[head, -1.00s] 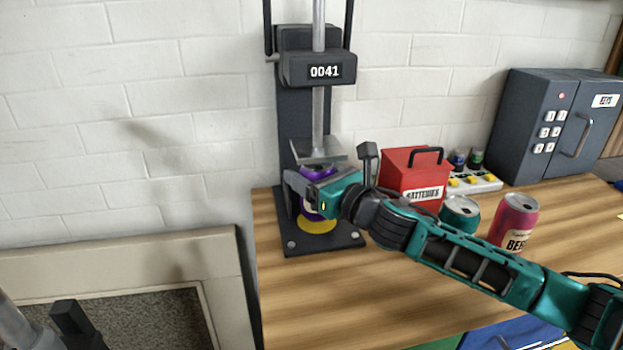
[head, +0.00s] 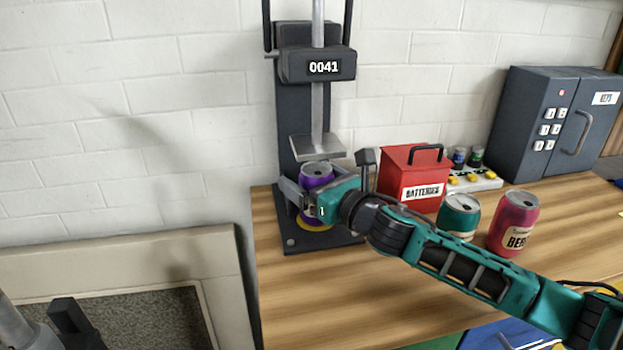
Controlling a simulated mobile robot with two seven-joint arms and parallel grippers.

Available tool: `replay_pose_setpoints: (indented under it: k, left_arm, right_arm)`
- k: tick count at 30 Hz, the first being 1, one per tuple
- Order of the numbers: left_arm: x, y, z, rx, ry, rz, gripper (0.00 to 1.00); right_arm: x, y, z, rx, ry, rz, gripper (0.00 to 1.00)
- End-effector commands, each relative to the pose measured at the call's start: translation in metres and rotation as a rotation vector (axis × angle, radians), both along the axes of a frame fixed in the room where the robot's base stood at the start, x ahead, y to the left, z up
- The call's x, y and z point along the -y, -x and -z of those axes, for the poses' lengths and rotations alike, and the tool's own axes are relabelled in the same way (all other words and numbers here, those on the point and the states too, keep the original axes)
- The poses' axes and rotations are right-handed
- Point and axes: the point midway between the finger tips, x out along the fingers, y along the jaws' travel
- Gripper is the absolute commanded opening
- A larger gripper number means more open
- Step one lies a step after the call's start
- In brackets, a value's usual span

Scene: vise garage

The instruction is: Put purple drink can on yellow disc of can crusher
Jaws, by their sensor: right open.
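The purple drink can (head: 317,174) stands upright on the can crusher's yellow disc (head: 313,225), beneath the raised press plate (head: 317,148). Only the front part of the disc shows below the can. My right gripper (head: 303,197) is open, with its fingers around the can at about mid-height. The gripper hides much of the can's lower part, so contact between the fingers and the can cannot be seen. The can crusher (head: 298,120) stands at the left end of the wooden bench, against the wall.
On the wooden bench (head: 330,300), a red batteries box (head: 405,180), a teal can (head: 458,220) and a red beer can (head: 512,230) stand right of the crusher, near my right arm. A grey safe (head: 525,120) is at the back right. The bench front is clear.

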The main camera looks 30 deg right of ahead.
Motion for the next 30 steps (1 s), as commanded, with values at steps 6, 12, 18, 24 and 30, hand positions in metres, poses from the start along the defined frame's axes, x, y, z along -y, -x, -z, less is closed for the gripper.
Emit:
replay_pose_setpoints:
  k: [6,12,18,24,30]
  left_arm:
    - [0.0,0.0,0.0,0.002,-0.001,0.0,0.43]
    - [0.0,0.0,0.002,0.0,-0.001,0.0,0.43]
    - [0.0,0.0,0.005,-0.005,0.0,0.0,0.43]
    - [0.001,-0.001,0.005,-0.002,0.003,0.003,0.43]
    - [0.003,-0.002,0.005,0.0,0.004,0.006,0.43]
  right_arm:
    - [0.002,0.008,-0.001,-0.003,0.002,0.0,0.95]
    - [0.007,0.036,-0.001,-0.003,0.003,-0.002,0.95]
    - [0.014,0.064,0.0,-0.005,0.002,-0.001,0.95]
    - [0.019,0.088,-0.001,-0.004,0.002,-0.001,0.95]
    - [0.023,0.106,-0.001,-0.002,-0.002,0.0,0.95]
